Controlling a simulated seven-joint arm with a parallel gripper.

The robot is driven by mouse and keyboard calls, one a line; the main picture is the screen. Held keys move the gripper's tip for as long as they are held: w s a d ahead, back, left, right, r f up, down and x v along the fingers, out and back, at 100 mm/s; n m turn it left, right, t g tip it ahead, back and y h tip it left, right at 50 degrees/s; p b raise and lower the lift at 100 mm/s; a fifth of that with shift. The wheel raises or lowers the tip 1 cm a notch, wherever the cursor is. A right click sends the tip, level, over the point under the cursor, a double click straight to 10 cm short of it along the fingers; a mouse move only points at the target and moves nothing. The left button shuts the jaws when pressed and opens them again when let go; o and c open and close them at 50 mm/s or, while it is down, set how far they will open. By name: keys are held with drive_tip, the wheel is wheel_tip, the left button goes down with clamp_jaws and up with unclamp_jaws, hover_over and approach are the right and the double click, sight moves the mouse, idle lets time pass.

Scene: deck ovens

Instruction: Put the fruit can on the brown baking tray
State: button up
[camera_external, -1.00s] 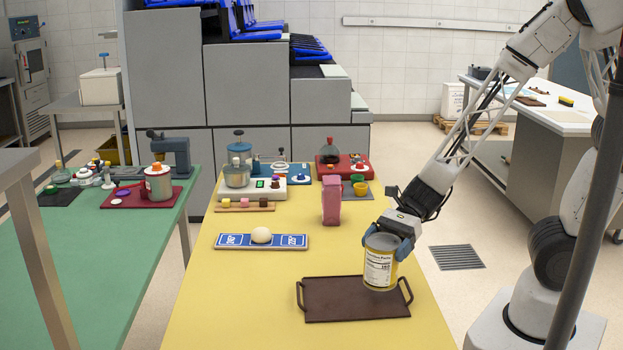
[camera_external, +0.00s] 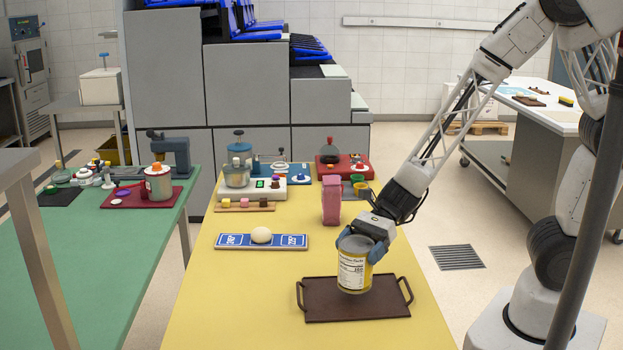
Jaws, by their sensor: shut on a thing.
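The fruit can (camera_external: 353,270), yellow with a white label, is upright in my gripper (camera_external: 362,248). My gripper is shut on it, with blue fingertips on the can's upper sides. The brown baking tray (camera_external: 325,310) lies on the yellow table, with a handle at each short end. The can is over the tray's back middle-right part in the picture. I cannot tell whether its base touches the tray.
A pink bottle-like container (camera_external: 331,200) stands behind the tray. A blue mat (camera_external: 235,241) with a pale ball (camera_external: 261,235) lies at the back left. The yellow table (camera_external: 235,300) is bare left of the tray.

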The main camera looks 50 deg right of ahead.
sight(345, 278)
drive_tip(key=shift+f, duration=1.7)
drive_tip(key=shift+f, duration=0.1)
drive_tip(key=o, duration=1.1)
drive_tip(key=shift+v, duration=6.05)
